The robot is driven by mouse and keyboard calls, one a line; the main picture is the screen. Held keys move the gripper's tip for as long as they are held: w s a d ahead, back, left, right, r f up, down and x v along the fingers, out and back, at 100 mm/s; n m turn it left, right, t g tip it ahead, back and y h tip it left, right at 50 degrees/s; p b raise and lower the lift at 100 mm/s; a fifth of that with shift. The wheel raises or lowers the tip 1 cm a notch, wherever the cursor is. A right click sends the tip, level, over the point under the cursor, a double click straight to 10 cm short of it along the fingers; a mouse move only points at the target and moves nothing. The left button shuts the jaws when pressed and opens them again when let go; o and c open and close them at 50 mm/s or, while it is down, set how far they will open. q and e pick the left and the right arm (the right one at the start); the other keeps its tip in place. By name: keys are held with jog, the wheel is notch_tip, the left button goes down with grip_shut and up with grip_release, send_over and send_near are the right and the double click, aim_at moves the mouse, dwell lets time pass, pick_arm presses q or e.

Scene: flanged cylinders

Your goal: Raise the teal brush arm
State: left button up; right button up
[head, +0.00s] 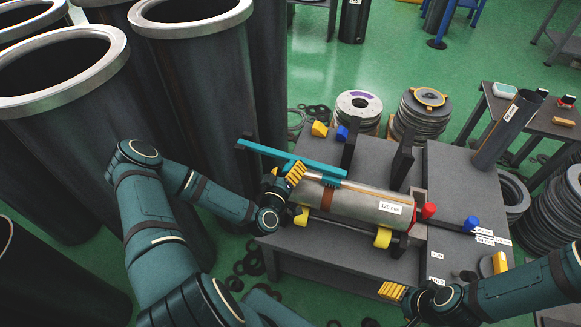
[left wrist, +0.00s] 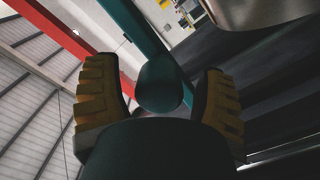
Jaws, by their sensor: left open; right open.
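The teal brush arm (head: 290,157) is a long thin bar. It slopes down to the right above a grey cylinder (head: 355,203) labelled 125 mm, which lies on yellow rollers (head: 383,237). My left gripper (head: 296,173) is open, with its yellow ridged fingers close to the bar's underside near the cylinder's left end. In the left wrist view the teal bar (left wrist: 146,36) runs between the two spread fingers, beyond a dark rounded part. I cannot tell whether they touch it. My right gripper (head: 392,291) is open and empty at the lower right, clear of the bench.
The dark bench (head: 320,262) carries dark upright posts (head: 402,160), a red knob (head: 428,210) and blue and yellow blocks. Tall flanged cylinders (head: 195,90) stand close on the left. A leaning dark tube (head: 507,128) and stacked discs (head: 424,115) are behind right.

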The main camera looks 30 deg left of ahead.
pick_arm(q)
jog(key=shift+w+a, duration=0.1)
jog(key=shift+w, duration=0.45)
grip_shut()
